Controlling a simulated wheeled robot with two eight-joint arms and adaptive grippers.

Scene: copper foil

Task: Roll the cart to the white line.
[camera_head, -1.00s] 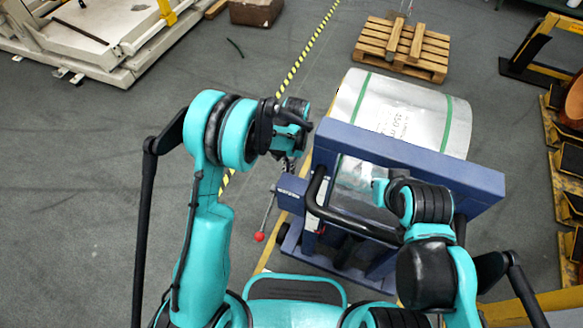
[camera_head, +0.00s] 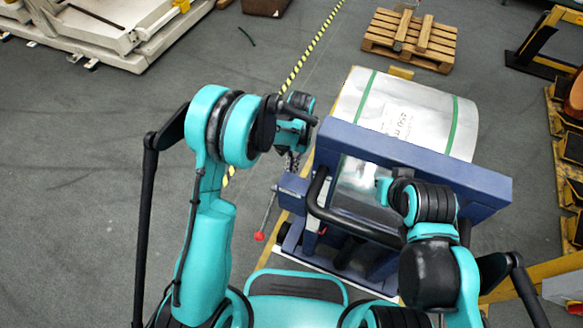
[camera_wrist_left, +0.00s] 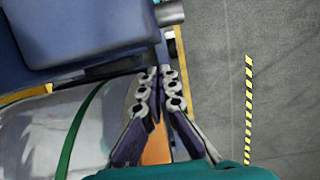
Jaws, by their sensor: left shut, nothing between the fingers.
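The blue cart (camera_head: 415,158) stands in front of me, with a black bar handle (camera_head: 350,228) on its near side. It carries a large silver roll (camera_head: 420,105) with green straps and a printed label. My left gripper (camera_head: 291,163) points down beside the cart's left side; the left wrist view shows its fingers (camera_wrist_left: 162,75) shut and empty, close to the blue frame and the roll. My right arm's end (camera_head: 384,190) is over the cart behind the handle, and its fingers are hidden. A pale strip (camera_head: 330,281) shows below the cart's near side; I cannot tell whether it is the white line.
A wooden pallet (camera_head: 408,38) lies beyond the roll. A yellow-black striped line (camera_head: 310,52) runs along the floor at left. A red-knobbed lever (camera_head: 260,236) stands left of the cart. Yellow racks (camera_head: 562,150) stand at right.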

